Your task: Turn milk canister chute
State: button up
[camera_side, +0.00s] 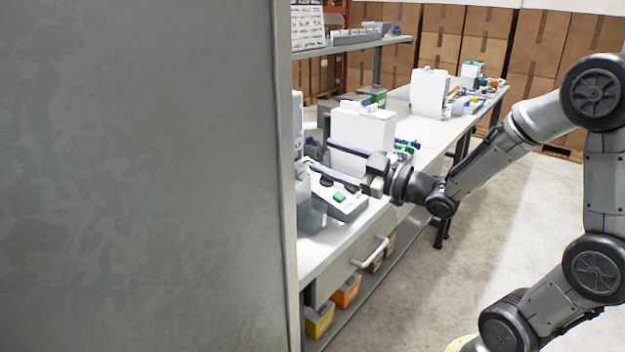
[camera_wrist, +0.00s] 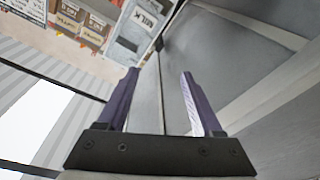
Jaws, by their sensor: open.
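My gripper (camera_side: 320,155) reaches left over the bench in the side view, its two long purple fingers apart with nothing visible between them. In the wrist view the open fingers (camera_wrist: 158,75) point up the picture. A canister labelled MILK (camera_wrist: 128,45) stands beyond the fingertips at the top, apart from them and cut by the frame edge. I cannot make out its chute. In the side view the large grey panel hides whatever lies left of the fingertips, and I cannot identify the milk canister there.
A large grey panel (camera_side: 140,180) fills the left foreground. A white box (camera_side: 362,130) stands close behind the fingers, and a control box with a green button (camera_side: 340,198) lies below them. Other labelled containers (camera_wrist: 90,38) stand left of the milk canister.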

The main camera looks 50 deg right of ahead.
aim_at(307, 177)
jog(key=s+d+f+m+h, duration=0.25)
jog(key=s+d+f, duration=0.2)
jog(key=f, duration=0.45)
jog(key=shift+m+g+y, duration=0.25)
jog(key=shift+m+g, duration=0.15)
jog(key=shift+m, duration=0.05)
jog(key=w, duration=1.2)
jog(key=shift+w+a+f, duration=0.15)
jog(key=shift+w, duration=0.25)
grip_shut()
